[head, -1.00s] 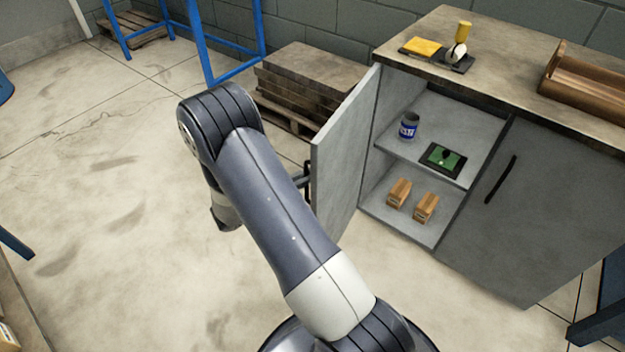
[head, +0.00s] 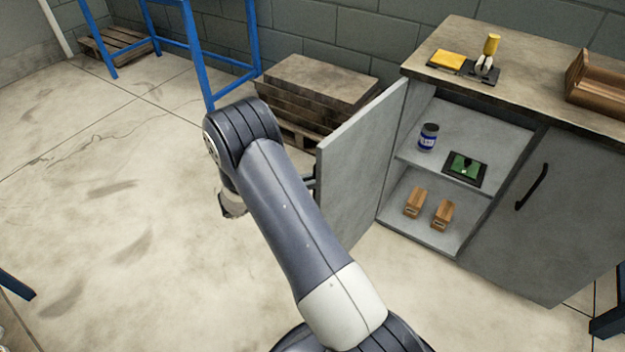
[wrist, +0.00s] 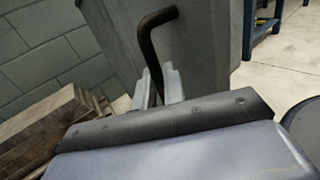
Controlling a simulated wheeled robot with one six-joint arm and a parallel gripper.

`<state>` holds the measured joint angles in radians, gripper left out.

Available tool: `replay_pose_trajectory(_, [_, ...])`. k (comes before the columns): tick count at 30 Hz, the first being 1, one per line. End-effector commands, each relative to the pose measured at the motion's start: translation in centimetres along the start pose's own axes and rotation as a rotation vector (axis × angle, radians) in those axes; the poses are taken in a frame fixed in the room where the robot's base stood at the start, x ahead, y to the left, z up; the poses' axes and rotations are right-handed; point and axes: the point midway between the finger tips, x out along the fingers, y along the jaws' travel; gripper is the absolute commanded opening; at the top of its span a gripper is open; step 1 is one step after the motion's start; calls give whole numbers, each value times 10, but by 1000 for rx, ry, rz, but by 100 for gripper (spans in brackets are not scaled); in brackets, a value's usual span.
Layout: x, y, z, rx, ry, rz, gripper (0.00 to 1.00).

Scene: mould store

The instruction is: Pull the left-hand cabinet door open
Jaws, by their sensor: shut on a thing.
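The left-hand cabinet door (head: 358,172) stands swung wide open in the head view, showing the shelves inside the grey cabinet (head: 530,225). In the wrist view the door (wrist: 205,45) fills the upper middle, with its dark bar handle (wrist: 150,45) running down from a bend at the top. My gripper (wrist: 158,88) is shut on the handle, one pale finger on each side of it. In the head view my arm hides the gripper and most of the handle. The right-hand door (head: 535,200) is closed, with its own black handle (head: 532,187).
Inside stand a blue-and-white can (head: 428,137), a green item on a dark tray (head: 465,168) and two brown blocks (head: 414,202). A stack of slabs on a pallet (head: 316,92) stands behind the door. A blue frame (head: 195,50) is at the back left.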

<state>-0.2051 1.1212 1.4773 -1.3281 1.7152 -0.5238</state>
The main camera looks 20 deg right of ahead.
Motion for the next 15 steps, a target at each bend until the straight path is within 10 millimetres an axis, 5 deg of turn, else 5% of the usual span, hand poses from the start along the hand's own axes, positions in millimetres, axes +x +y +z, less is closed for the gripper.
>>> replay_pose_trajectory(3, [3,1,0,1,1,-1,0])
replay_pose_trajectory(4, [3,1,0,1,1,-1,11])
replay_pose_trajectory(11, [2,0,0,0,1,-1,30])
replay_pose_trajectory(15, [1,0,0,0,1,-1,32])
